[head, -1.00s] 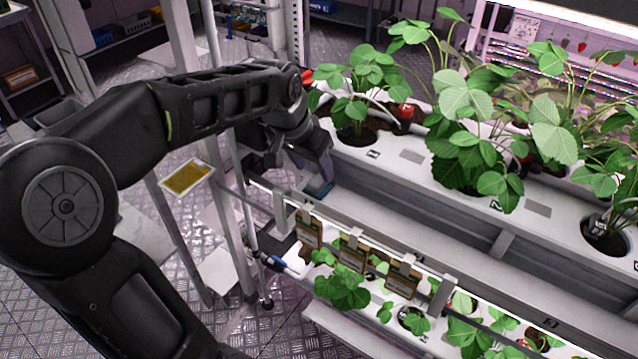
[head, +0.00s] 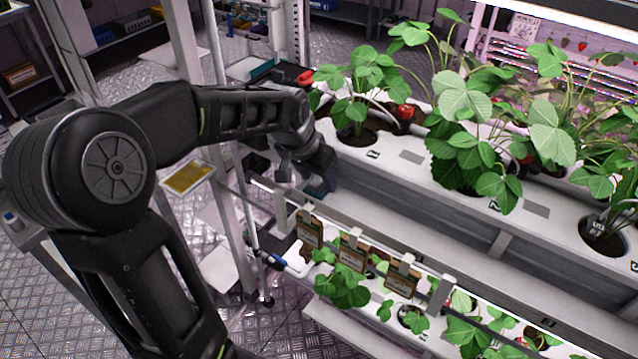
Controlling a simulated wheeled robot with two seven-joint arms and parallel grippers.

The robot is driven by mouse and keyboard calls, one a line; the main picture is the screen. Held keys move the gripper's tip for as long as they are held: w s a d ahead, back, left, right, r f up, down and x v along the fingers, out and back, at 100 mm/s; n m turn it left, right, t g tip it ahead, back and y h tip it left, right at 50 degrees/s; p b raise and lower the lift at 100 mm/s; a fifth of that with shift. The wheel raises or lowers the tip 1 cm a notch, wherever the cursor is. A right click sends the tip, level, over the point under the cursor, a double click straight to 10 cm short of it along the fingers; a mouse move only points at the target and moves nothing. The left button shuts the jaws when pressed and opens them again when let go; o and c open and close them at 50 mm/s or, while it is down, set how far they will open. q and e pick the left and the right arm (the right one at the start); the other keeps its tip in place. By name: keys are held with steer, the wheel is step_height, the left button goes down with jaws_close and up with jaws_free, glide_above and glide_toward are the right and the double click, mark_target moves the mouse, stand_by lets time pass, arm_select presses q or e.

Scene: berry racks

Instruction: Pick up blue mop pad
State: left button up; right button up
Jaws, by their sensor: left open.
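The blue mop pad (head: 318,187) shows only as a small dark blue patch at the left end of the grey ledge between the two white planters. My left gripper (head: 316,178) is right above it, pointing down. Its fingers are mostly hidden by the wrist, and I cannot tell whether they touch the pad. The left gripper is open. My right gripper is out of view.
The upper white planter (head: 411,157) with strawberry plants runs along the right. A lower planter (head: 314,282) carries small plants, with brown tags (head: 352,252) on a rail in front. A yellow-labelled plate (head: 187,178) stands by the rack's left post.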

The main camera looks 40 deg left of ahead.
arm_select(q)
steer(key=shift+c, duration=0.3)
jaws_close()
stand_by(0.5)
